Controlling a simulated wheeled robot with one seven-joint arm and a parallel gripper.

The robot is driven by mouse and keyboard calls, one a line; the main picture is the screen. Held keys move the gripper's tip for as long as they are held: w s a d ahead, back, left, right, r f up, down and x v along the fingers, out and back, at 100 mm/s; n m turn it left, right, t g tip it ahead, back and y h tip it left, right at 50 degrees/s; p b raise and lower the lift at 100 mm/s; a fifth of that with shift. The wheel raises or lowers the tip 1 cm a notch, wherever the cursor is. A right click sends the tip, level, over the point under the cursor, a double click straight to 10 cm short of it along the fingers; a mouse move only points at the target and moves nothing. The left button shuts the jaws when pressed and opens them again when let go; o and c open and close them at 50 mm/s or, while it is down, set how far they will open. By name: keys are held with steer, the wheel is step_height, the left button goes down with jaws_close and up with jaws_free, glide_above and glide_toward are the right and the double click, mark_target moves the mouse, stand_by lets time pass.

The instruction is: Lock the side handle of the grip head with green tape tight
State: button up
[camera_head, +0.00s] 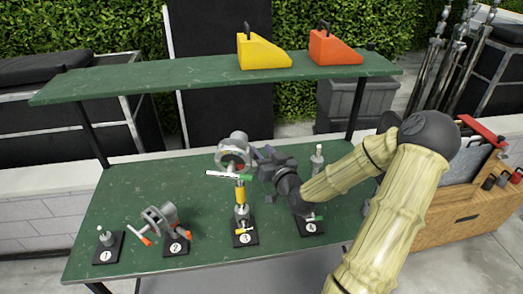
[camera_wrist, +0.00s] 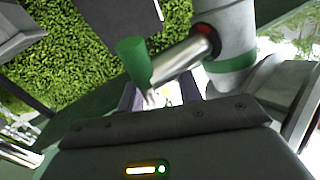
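The grey grip head (camera_head: 234,153) with a red inner part stands upright on a post near the middle of the green table. A band of green tape (camera_wrist: 230,64) wraps its grey body in the wrist view. Its side handle shows there as a metal piece (camera_wrist: 181,61) with a green grip (camera_wrist: 134,58) on the end. My gripper (camera_head: 264,155) is just right of the grip head, pointing left at it. In the wrist view, its fingers (camera_wrist: 160,95) stand apart below the handle. I cannot tell whether they touch it.
A clamp (camera_head: 160,220) with orange handle tips and a small stand (camera_head: 107,241) are on the left. Another stand (camera_head: 316,158) is behind my forearm. A shelf (camera_head: 200,73) holding yellow (camera_head: 263,53) and orange (camera_head: 333,49) wedges runs above the back.

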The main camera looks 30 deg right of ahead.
steer(key=shift+s, duration=0.25)
steer(key=shift+c, duration=0.6)
steer(key=shift+s+d, duration=0.25)
steer(key=shift+d, duration=0.05)
jaws_close()
